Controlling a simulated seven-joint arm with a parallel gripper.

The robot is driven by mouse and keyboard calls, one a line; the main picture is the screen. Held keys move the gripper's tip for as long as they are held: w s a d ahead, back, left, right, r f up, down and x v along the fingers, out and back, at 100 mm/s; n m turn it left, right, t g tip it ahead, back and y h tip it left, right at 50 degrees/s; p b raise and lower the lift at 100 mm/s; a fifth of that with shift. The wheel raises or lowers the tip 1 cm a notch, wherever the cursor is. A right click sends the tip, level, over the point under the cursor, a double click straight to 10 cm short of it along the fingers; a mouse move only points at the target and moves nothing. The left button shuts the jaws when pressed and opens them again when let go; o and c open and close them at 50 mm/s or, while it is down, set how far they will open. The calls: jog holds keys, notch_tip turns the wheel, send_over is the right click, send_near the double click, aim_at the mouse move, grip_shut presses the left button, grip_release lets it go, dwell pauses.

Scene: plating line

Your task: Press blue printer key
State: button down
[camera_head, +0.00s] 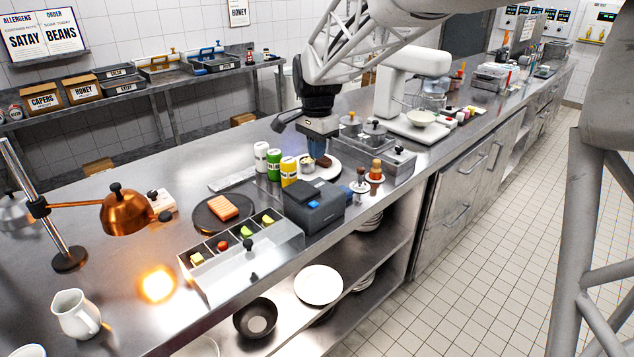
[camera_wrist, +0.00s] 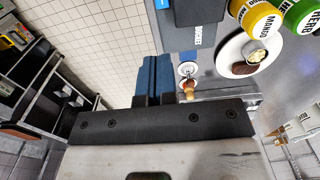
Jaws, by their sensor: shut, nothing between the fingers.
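In the wrist view my gripper (camera_wrist: 154,58) is shut and empty, apart from the printer.
White, green and yellow bottles (camera_head: 274,165) stand left of my gripper, by a plate (camera_head: 326,174) with food. Small dessert stands (camera_head: 375,178) and a steel container (camera_head: 399,165) are to the right. A dark round board (camera_head: 209,222) bears an orange block. A lit copper lamp (camera_head: 126,212) stands left.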

aim_at(318, 204)
notch_tip(318, 204, down, 14)
jog(key=shift+r, duration=0.1)
dwell(0.7)
jog(key=shift+s+d+f, duration=0.1)
jog(key=shift+s+f, duration=0.05)
jog(key=shift+f, duration=0.6)
jog(key=shift+s+f, duration=0.1)
jog(key=shift+f, duration=0.6)
jog(key=shift+r, duration=0.1)
notch_tip(318, 204, up, 16)
jog(key=shift+w, duration=0.35)
dwell(0.3)
